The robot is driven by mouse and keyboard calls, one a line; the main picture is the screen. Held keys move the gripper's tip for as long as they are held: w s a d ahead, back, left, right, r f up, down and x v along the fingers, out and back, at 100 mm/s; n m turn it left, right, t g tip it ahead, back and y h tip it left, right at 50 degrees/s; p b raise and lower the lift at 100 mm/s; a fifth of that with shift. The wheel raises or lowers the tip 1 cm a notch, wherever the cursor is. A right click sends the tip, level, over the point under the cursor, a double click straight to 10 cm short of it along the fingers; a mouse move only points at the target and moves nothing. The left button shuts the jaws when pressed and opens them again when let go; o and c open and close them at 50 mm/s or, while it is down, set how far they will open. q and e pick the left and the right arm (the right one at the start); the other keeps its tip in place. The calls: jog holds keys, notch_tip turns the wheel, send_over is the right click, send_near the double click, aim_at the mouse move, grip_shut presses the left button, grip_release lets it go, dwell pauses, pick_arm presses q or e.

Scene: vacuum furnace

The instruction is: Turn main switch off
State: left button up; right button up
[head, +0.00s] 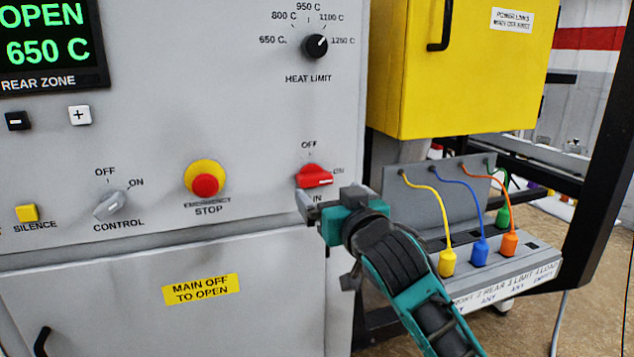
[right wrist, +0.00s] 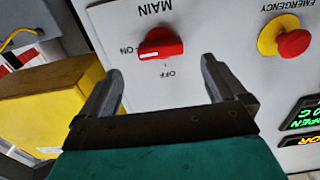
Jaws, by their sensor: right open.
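The main switch (head: 314,177) is a red rotary knob on the grey panel, with OFF marked above it and ON to its right. Its handle lies about level, toward ON. The switch (right wrist: 160,44) also shows in the right wrist view, upside down, its white mark toward ON. My right gripper (head: 308,205) is just below and in front of the switch in the head view. In the right wrist view the gripper (right wrist: 163,80) is open and empty, and the switch appears beyond the gap between its fingers, apart from both. My left gripper is not in view.
The emergency stop (head: 205,184) and control switch (head: 111,205) are left of the main switch. A yellow cabinet (head: 455,70) stands to the right. Below it, a grey rack (head: 510,272) holds yellow, blue and orange plugs with cables. A furnace display (head: 50,45) is at upper left.

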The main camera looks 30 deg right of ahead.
aim_at(318, 182)
jog(key=x, duration=0.6)
jog(key=shift+w, duration=0.4)
jog(key=c, duration=1.1)
